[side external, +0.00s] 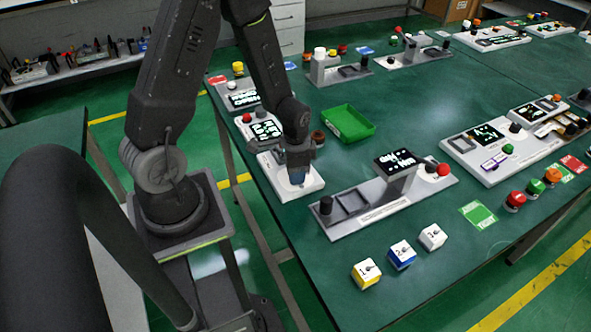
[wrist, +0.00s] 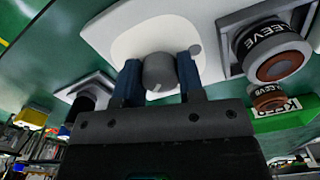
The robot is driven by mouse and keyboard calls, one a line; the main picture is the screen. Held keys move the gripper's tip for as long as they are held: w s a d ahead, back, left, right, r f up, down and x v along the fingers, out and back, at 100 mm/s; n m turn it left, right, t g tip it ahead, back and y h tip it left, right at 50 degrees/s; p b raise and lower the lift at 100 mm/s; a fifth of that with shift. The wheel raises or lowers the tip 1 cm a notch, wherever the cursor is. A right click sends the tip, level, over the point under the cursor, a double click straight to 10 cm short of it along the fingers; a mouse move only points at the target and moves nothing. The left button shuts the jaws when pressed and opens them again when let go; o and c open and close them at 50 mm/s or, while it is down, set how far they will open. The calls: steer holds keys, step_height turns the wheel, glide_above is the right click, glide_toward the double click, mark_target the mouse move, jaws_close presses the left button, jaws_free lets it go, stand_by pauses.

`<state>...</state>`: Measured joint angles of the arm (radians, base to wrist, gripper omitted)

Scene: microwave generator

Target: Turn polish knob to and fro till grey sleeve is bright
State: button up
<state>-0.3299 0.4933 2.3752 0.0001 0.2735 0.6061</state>
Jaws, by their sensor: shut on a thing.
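My gripper (wrist: 158,78) has its two blue fingers on either side of a round grey knob (wrist: 159,71) with a pale mark, shut on it. The knob stands on a white panel (wrist: 128,47). In the side view my gripper (side external: 297,177) points down at the white panel (side external: 315,184), and the knob is hidden by the fingers. To the right in the wrist view, a grey sleeve (wrist: 282,60) with a dark SLEEVE label and a brown centre sits at a grey square mount beside the panel. How bright it is, I cannot tell. A smaller brown-topped sleeve (wrist: 267,97) is beyond it.
A green tray (side external: 347,123) with a KEEP label in the wrist view is just behind my gripper. A long grey panel with a screen (side external: 398,163) stands to the right. Several coloured cubes (side external: 402,254) lie at the front. Green table (side external: 460,120) is bare behind that panel.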

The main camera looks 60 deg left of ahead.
steer(key=shift+m, duration=1.2)
steer(key=n, duration=0.6)
steer(key=n, duration=0.5)
steer(key=shift+n, duration=0.3)
steer(key=shift+n, duration=0.4)
steer(key=n, duration=0.5)
